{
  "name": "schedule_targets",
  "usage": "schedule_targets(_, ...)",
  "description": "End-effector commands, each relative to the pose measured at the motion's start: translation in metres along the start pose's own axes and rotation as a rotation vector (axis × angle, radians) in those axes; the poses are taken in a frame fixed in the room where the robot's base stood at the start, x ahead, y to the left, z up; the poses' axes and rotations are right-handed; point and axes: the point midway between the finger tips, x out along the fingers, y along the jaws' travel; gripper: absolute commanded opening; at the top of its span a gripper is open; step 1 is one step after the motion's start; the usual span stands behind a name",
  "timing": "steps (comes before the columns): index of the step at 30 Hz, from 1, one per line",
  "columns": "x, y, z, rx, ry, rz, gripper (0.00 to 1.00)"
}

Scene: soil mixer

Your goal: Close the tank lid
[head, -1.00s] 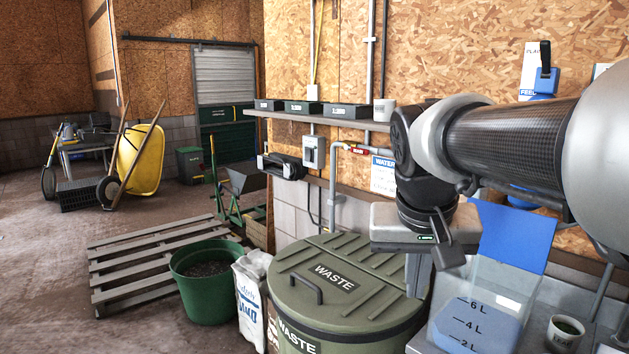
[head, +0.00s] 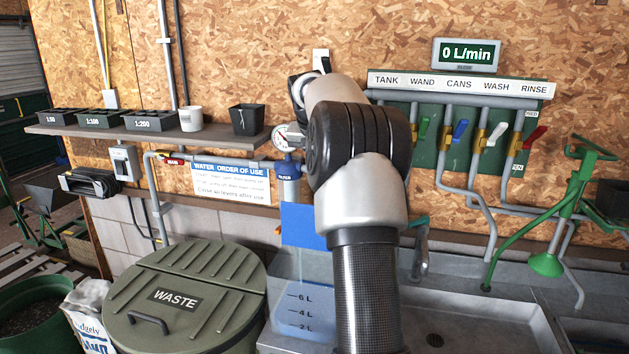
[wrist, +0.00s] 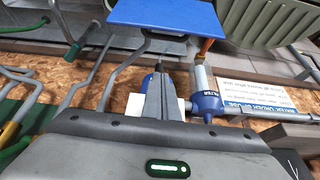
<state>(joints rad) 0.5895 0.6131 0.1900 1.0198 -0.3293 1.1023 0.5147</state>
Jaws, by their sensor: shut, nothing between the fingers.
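The tank (head: 300,305) is a clear box with litre marks, standing left of the sink in the head view. Its blue lid (head: 304,226) is up and open, rising above the tank. My arm covers the right part of the tank and lid. In the wrist view, which looks upside down, the lid (wrist: 165,14) is a flat blue panel at the top. My gripper (wrist: 161,75) is shut and empty, its fingertips pointing toward the lid with a gap between them. In the head view my gripper cannot be made out behind my arm.
A blue water filter (head: 288,168) and pipe are on the wall behind the tank; the filter (wrist: 207,100) is close beside my fingers. A green waste bin (head: 185,295) stands left of the tank. A shelf (head: 160,132), sink (head: 470,315) and valve panel (head: 425,150) surround it.

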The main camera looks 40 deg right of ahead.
Motion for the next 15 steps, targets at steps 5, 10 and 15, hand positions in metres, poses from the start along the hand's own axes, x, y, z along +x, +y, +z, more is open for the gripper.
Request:
schedule_targets(5, 0.03, 0.001, 0.002, -0.002, -0.004, 0.002, 0.0)
schedule_targets(10, 0.065, 0.0, 0.002, -0.002, -0.005, 0.001, 0.0)
schedule_targets(15, 0.097, 0.0, 0.002, -0.002, -0.003, 0.0, 0.0)
